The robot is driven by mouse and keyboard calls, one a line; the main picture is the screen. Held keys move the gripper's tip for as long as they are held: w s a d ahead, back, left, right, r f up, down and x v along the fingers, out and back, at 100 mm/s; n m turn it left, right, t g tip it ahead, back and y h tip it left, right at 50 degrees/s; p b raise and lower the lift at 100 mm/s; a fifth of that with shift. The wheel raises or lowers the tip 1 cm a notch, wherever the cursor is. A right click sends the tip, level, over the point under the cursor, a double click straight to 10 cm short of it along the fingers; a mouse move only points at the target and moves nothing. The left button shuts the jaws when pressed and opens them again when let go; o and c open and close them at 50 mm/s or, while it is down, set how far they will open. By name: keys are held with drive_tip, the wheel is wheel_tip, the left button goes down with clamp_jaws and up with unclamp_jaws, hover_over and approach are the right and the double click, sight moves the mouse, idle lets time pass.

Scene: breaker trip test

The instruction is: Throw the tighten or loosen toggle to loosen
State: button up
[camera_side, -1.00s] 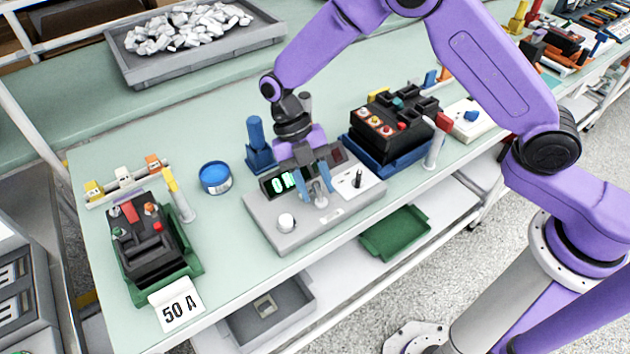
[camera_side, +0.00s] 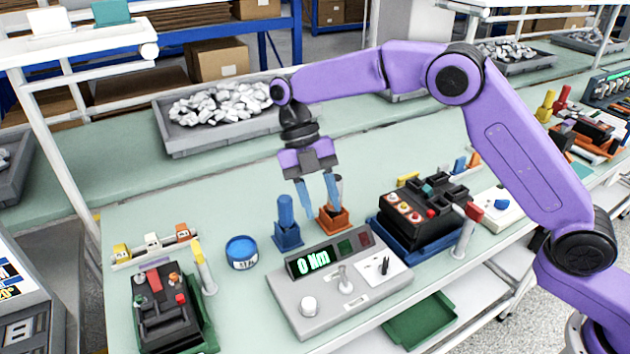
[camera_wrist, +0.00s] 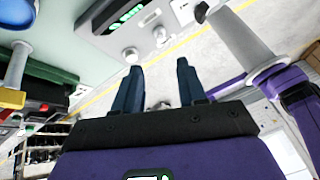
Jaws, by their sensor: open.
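The grey control box (camera_side: 310,322) stands on the bench with a lit green display (camera_side: 314,260) reading "0 Nm". A metal toggle lever (camera_side: 344,281) stands up from its middle; it also shows in the wrist view (camera_wrist: 160,36). Its label is too small to read, and I cannot tell its setting. A black switch (camera_side: 384,266) sits on a white plate on the right, and a pale round knob (camera_side: 309,305) on the left. My gripper (camera_side: 325,214) is open and empty, above and behind the box, apart from the toggle. Its blue fingers point down.
A blue holder (camera_side: 288,239) and an orange holder (camera_side: 336,222) stand behind the box. A black breaker in a blue cradle (camera_side: 396,232) is at right, one in a green cradle (camera_side: 211,335) at left. A blue round tin (camera_side: 241,253) lies between.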

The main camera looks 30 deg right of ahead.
drive_tip(key=shift+v, duration=1.7)
drive_tip(key=s+d+r+m+t, duration=0.1)
drive_tip(key=s+d+m+t, duration=0.1)
drive_tip(key=s+d+m, duration=0.4)
drive_tip(key=s+d+r+m+t, duration=0.15)
drive_tip(key=s+m, duration=0.25)
drive_tip(key=s, duration=0.4)
drive_tip(key=s+d+f+m+t+y, duration=0.1)
drive_tip(key=s+d+f+m, duration=0.3)
drive_tip(key=s+d+m, duration=0.5)
drive_tip(key=s+d+t, duration=0.1)
drive_tip(key=s+d, duration=0.4)
drive_tip(key=s, duration=0.2)
drive_tip(key=shift+s, duration=0.25)
